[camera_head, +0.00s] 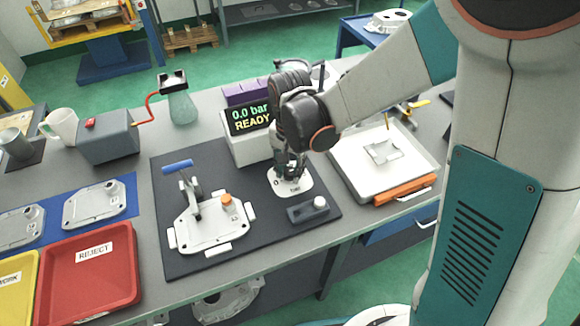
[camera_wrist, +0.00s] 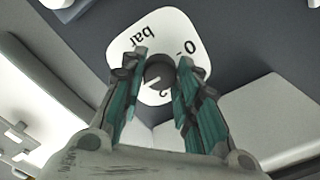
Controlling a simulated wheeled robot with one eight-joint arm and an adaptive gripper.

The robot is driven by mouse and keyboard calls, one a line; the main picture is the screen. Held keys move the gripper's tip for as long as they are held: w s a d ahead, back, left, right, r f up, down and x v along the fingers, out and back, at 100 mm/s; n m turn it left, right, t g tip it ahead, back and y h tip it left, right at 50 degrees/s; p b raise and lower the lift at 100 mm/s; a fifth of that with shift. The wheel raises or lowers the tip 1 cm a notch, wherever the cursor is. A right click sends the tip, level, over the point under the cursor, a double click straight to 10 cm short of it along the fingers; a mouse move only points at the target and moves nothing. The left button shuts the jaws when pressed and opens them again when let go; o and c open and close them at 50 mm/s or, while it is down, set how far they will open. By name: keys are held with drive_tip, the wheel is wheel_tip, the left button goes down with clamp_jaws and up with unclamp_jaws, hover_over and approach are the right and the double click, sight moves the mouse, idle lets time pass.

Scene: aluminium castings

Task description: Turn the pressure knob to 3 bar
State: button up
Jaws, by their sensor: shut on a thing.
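The pressure knob (camera_wrist: 158,72) is a dark round knob on a white dial plate (camera_wrist: 186,42) marked "0" and "bar" in the wrist view. My gripper (camera_wrist: 160,74) is shut on the knob, one teal finger on each side. A pale pointer line shows on the knob. Part of the scale is hidden behind the fingers. In the head view my gripper (camera_head: 288,172) points down over the dial plate (camera_head: 296,188), hiding the knob. The display (camera_head: 250,118) behind it reads "0.0 bar" and "READY".
A white casting fixture (camera_head: 208,232) with a blue-handled clamp stands left of the dial on the dark mat (camera_head: 180,262). A small grey block with a white button (camera_head: 320,203) is just in front. A white tray (camera_head: 350,165) lies right, a red REJECT tray (camera_head: 95,285) far left.

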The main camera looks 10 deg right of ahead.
sight(290, 171)
drive_tip(key=o, duration=1.1)
drive_tip(key=shift+r, duration=3.75)
